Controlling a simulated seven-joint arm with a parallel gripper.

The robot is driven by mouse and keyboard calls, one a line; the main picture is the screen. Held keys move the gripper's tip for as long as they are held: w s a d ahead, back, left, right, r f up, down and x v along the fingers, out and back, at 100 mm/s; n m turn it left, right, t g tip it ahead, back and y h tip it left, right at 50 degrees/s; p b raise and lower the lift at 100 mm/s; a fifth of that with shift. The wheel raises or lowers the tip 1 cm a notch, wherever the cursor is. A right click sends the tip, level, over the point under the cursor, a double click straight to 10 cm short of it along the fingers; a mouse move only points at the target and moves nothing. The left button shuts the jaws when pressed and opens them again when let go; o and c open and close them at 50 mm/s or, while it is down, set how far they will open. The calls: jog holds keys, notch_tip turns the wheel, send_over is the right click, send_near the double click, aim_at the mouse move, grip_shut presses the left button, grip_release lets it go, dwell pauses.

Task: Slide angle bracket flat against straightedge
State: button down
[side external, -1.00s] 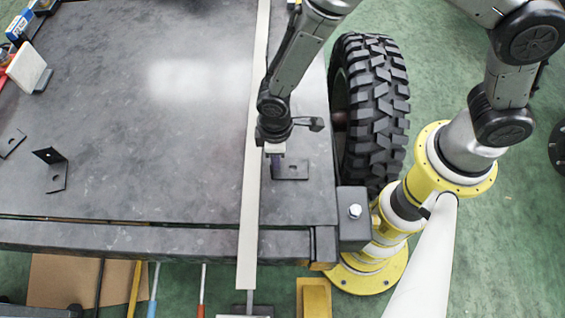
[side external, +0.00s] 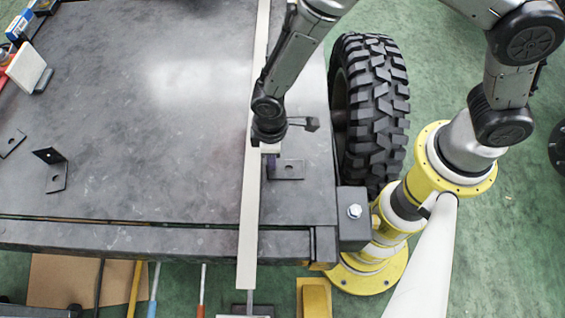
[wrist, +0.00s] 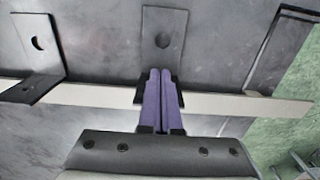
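The dark angle bracket (side external: 289,169) lies on the table just right of the long pale straightedge (side external: 249,215). In the wrist view its flat leg with a hole (wrist: 163,38) lies on the tabletop and its upright leg is mostly hidden behind the fingers. The straightedge (wrist: 225,104) runs across the wrist view on both sides of the bracket. The upright leg is close to the straightedge; I cannot tell whether they touch. My gripper (wrist: 161,75) has its purple fingers together, in front of the upright leg. It also shows in the side view (side external: 271,162).
Another angle bracket (side external: 55,168) and a third (side external: 11,143) lie at the table's left. A bracket-like dark part (wrist: 36,60) stands left in the wrist view, overlapping the straightedge. A tyre (side external: 372,110) stands beyond the table's right edge. The tabletop's middle is clear.

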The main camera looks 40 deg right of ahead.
jog(key=shift+w+a, duration=0.5)
jog(key=shift+a, duration=0.05)
dwell(1.0)
notch_tip(320, 180, up, 7)
jog(key=shift+s+d, duration=0.35)
jog(key=shift+d, duration=0.05)
dwell(0.9)
dwell(0.3)
